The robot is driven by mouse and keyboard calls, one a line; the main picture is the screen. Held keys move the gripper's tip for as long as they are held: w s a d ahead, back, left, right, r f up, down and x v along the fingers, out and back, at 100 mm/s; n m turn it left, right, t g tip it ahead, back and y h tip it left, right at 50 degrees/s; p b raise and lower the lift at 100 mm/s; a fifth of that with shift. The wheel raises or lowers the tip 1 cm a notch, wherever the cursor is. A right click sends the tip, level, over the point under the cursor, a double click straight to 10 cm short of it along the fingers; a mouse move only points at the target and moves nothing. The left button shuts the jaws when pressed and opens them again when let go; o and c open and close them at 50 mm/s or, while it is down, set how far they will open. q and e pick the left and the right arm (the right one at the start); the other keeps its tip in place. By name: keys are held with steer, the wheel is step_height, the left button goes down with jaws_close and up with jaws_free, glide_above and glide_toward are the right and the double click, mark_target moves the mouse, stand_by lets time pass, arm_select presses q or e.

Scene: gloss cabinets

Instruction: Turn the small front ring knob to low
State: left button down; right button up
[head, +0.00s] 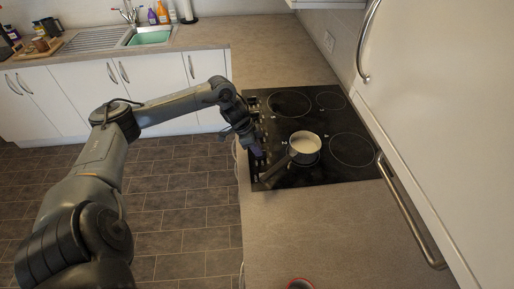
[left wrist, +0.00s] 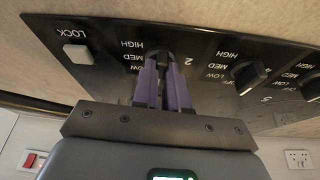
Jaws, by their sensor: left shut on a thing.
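The black hob (head: 322,108) is set in the worktop, with dark knobs along its left edge. My left gripper (head: 256,150) is at that edge, beside the pan. In the left wrist view, its purple fingers (left wrist: 161,76) are shut on the dark knob marked 2 (left wrist: 159,52), mostly hidden between them. The panel appears upside down, with HIGH, MED and LOW labels around the knobs. The held knob's pointer setting cannot be read. My right gripper is not in view.
A pale pan (head: 305,143) stands on a ring, its dark handle (head: 275,171) pointing towards the lower left. Other knobs (left wrist: 249,76) and a LOCK button (left wrist: 78,54) flank the held one. A white cabinet (head: 440,90) overhangs at right. The near worktop (head: 300,235) is mostly clear.

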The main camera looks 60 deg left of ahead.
arm_select(q)
steer(key=m, duration=0.2)
steer(key=m+g+h+p, duration=0.1)
steer(key=m, duration=0.1)
steer(key=shift+w+a+r+m, duration=0.1)
steer(key=shift+w+r+m, duration=0.1)
steer(key=shift+m, duration=0.1)
steer(key=shift+a+f+m+g+h+p, duration=0.1)
steer(key=shift+m+g+h+p, duration=0.25)
steer(key=shift+m+p, duration=0.55)
steer(key=shift+f, duration=0.1)
steer(key=c, duration=1.2)
jaws_free()
steer(key=shift+o, duration=0.2)
